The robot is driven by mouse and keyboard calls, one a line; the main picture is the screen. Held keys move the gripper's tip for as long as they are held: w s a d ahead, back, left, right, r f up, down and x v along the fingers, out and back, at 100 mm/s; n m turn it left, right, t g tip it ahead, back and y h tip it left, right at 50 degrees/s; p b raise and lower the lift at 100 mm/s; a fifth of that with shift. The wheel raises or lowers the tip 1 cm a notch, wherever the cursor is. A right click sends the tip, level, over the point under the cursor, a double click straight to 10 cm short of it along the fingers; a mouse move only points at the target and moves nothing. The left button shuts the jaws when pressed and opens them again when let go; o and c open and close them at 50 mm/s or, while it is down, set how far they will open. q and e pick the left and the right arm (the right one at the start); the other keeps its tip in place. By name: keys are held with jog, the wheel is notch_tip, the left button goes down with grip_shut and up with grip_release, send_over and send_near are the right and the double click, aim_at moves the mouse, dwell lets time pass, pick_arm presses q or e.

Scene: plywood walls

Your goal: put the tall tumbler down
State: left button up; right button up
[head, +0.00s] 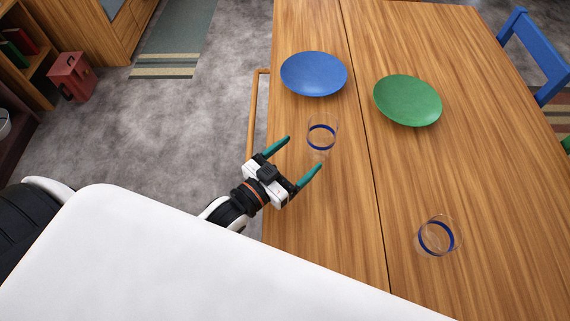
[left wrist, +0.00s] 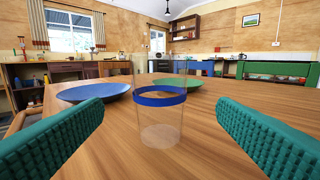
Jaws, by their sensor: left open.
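A clear tumbler with a dark blue band (head: 322,136) stands upright on the wooden table (head: 345,230), near its left edge. It also shows in the left wrist view (left wrist: 160,120), centred in the gap between the fingers. My left gripper (head: 304,153) is open, its green fingers pointing at this tumbler. The tumbler looks just beyond the fingertips, and neither finger appears to touch it. A second clear tumbler with a blue band (head: 438,237) stands apart at the lower right. I cannot tell which is the taller one. My right gripper is not in view.
A blue plate (head: 314,73) lies beyond the near tumbler, and a green plate (head: 407,100) lies to its right. A blue chair (head: 535,58) stands at the right edge. The table between the two tumblers is clear.

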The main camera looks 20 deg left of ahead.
pick_arm(q)
jog(key=shift+v, duration=1.8)
